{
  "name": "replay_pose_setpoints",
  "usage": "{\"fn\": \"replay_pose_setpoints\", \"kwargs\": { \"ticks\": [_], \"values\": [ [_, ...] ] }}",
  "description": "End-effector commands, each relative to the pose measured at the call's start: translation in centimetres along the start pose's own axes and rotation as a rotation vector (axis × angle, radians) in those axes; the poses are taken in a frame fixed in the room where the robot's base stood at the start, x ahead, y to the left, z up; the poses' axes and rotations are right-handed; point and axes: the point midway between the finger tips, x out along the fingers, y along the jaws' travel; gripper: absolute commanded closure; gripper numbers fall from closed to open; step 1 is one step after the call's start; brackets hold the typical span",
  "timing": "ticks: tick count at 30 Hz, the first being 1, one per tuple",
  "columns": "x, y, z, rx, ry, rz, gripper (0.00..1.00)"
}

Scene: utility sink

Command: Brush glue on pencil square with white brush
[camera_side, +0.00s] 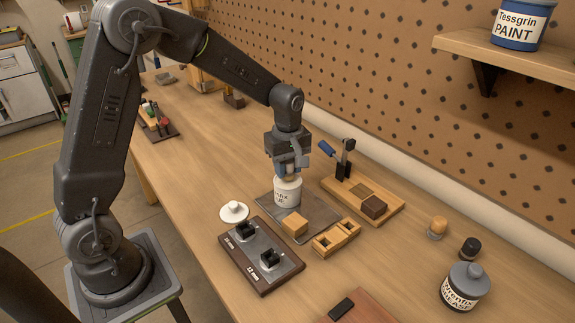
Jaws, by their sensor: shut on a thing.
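My gripper (291,168) points down, shut, right above the mouth of a white glue jar (288,194). The white brush is not clearly visible; what is between the jaws is hidden by the fingers and the jar's top. The jar stands upright on a dark grey mat (318,217). A white round lid with a knob (234,212) lies left of the jar. I cannot make out a pencil outline.
A light wooden block (295,225) and a slotted wooden holder (336,238) sit before the jar. A dark rack with two clips (262,258) is at the front.

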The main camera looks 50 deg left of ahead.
Motion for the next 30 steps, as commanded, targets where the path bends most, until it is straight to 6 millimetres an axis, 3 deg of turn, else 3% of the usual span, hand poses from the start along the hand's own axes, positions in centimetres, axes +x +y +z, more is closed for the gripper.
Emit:
{"fn": "replay_pose_setpoints", "kwargs": {
  "ticks": [30],
  "values": [
    [0.85,0.01,-0.01,0.000,0.000,0.000,0.84]
  ]
}}
